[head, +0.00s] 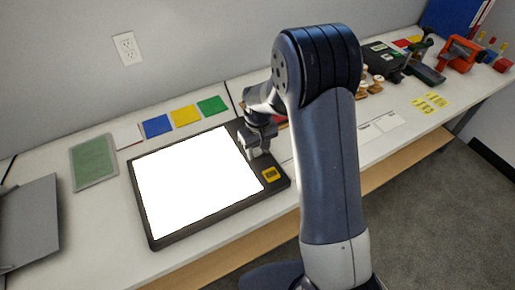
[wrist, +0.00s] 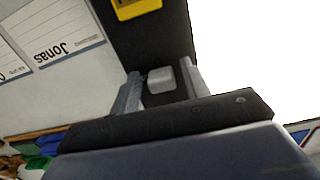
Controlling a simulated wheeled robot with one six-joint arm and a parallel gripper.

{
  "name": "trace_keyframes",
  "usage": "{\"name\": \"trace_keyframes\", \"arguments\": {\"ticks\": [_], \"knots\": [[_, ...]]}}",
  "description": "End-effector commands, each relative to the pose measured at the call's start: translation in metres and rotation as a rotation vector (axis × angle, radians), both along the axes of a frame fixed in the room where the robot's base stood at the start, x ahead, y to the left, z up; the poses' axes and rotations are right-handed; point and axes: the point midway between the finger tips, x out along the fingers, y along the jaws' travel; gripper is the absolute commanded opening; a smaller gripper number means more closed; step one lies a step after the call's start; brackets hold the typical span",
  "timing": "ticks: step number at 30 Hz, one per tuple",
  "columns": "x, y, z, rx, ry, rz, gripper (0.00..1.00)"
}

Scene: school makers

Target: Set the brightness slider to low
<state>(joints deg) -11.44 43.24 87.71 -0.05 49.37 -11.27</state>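The light pad (head: 150,222) is a dark-framed panel lying on the bench, its screen (head: 195,175) glowing bright white. A yellow label (head: 270,174) sits at the near right corner of its frame and shows at the top of the wrist view (wrist: 140,12). A small pale grey block, apparently the slider knob (wrist: 161,80), stands on the dark frame in the wrist view. My gripper (wrist: 160,88) is open, with one finger on each side of the knob and narrow gaps showing. In the head view my gripper (head: 258,150) is over the pad's right border and hides the knob.
Blue (head: 157,126), yellow (head: 186,115) and green (head: 212,105) squares lie behind the pad. A green-faced panel (head: 93,162) lies left. White name cards (wrist: 62,42) lie beside the frame. Tools, including an orange one (head: 459,53), stand at the far right.

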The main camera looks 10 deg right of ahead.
Motion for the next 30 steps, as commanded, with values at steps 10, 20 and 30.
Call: {"name": "trace_keyframes", "arguments": {"ticks": [10,20,30], "knots": [[0.002,0.001,0.003,0.001,-0.006,0.0,0.49],[0.002,0.001,0.059,0.002,-0.01,0.0,0.49],[0.001,0.0,0.105,0.001,-0.004,0.0,0.49]]}}
